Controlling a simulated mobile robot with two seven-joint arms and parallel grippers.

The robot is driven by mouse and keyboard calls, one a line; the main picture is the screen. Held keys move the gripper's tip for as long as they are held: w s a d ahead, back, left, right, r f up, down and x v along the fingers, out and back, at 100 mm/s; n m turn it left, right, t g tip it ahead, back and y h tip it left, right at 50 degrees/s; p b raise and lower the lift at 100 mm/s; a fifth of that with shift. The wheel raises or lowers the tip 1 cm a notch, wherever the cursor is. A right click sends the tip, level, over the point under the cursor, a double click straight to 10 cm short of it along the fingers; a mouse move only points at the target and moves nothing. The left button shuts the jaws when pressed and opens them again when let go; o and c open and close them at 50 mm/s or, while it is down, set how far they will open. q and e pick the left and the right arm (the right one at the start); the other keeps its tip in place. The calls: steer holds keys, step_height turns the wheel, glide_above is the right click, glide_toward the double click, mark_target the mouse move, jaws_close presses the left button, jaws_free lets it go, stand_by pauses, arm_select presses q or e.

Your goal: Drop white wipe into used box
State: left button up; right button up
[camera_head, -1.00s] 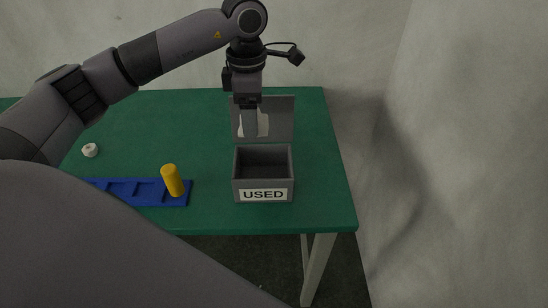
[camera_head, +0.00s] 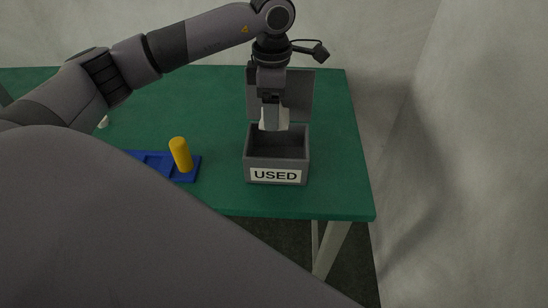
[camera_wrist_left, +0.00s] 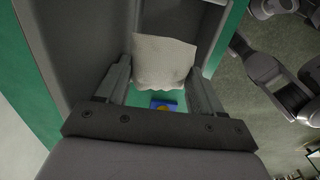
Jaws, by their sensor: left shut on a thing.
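The grey used box (camera_head: 276,161) stands on the green table with its lid (camera_head: 297,95) raised at the back. A label on its front reads USED. My left gripper (camera_head: 270,115) points down over the back part of the box opening. It is shut on the white wipe (camera_head: 275,124), which hangs below the fingers at the opening. Whether the wipe's lower edge is inside the box is hard to tell. In the left wrist view the wipe (camera_wrist_left: 163,58) spreads between the fingers. My right gripper is in neither view.
A blue tray (camera_head: 187,176) with an upright yellow cylinder (camera_head: 180,154) lies left of the box. A small white object (camera_head: 104,121) is farther left, partly hidden by my arm. The green table (camera_head: 215,125) is clear between tray and box. Its right edge is near the box.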

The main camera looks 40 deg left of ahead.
arm_select(q)
steer(key=o, duration=1)
steer(key=shift+r, duration=0.15)
steer(key=shift+r, duration=0.2)
step_height(320, 180, up, 7)
steer(key=shift+s+d+f, duration=0.1)
steer(key=shift+f, duration=0.05)
steer(key=shift+s+f, duration=0.1)
